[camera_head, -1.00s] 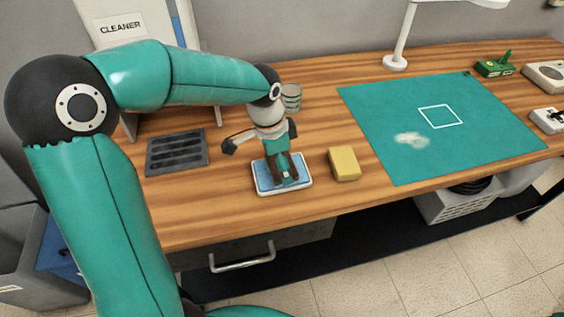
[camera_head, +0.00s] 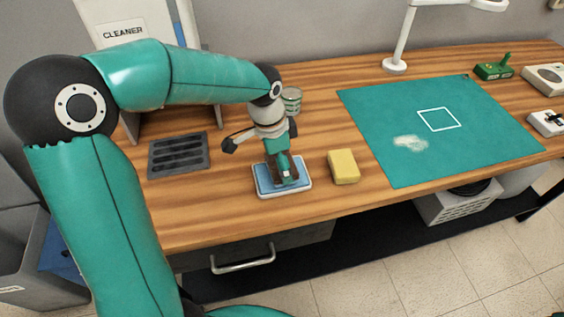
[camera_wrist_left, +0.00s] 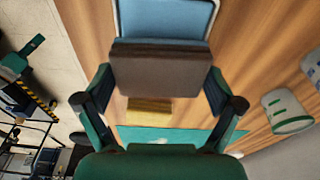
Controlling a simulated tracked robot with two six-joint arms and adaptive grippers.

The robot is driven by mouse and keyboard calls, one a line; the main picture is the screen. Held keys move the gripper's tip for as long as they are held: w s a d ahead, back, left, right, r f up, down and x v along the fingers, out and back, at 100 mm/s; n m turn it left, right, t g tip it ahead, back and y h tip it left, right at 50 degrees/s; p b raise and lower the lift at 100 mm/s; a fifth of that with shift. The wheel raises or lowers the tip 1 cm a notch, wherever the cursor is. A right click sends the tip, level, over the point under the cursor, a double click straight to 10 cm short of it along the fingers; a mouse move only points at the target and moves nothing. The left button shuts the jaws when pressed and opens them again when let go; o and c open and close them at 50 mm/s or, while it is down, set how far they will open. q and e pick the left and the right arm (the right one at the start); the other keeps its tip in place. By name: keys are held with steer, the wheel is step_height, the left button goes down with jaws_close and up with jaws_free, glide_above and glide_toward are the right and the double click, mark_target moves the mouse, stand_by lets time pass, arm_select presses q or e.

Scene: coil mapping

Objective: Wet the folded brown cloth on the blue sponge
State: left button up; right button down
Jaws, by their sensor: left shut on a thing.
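The folded brown cloth (camera_wrist_left: 160,72) is between the fingers of my left gripper (camera_head: 284,180), which is shut on it. In the head view the gripper points down over the blue sponge (camera_head: 262,180), which lies in a shallow white-rimmed tray (camera_head: 285,195). The blue sponge also shows in the left wrist view (camera_wrist_left: 163,20), partly hidden behind the cloth. The cloth is at or just above the sponge; I cannot tell whether they touch. My right gripper is not in view.
A yellow block (camera_head: 343,167) sits close right of the tray. A teal mat (camera_head: 470,150) with a white outlined square and a pale smudge lies further right. A dark slotted plate (camera_head: 178,155) is left, a cup (camera_head: 291,99) behind. The table's front edge is near.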

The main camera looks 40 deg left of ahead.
arm_select(q)
steer(key=shift+r+p, duration=1.9)
steer(key=shift+r, duration=0.85)
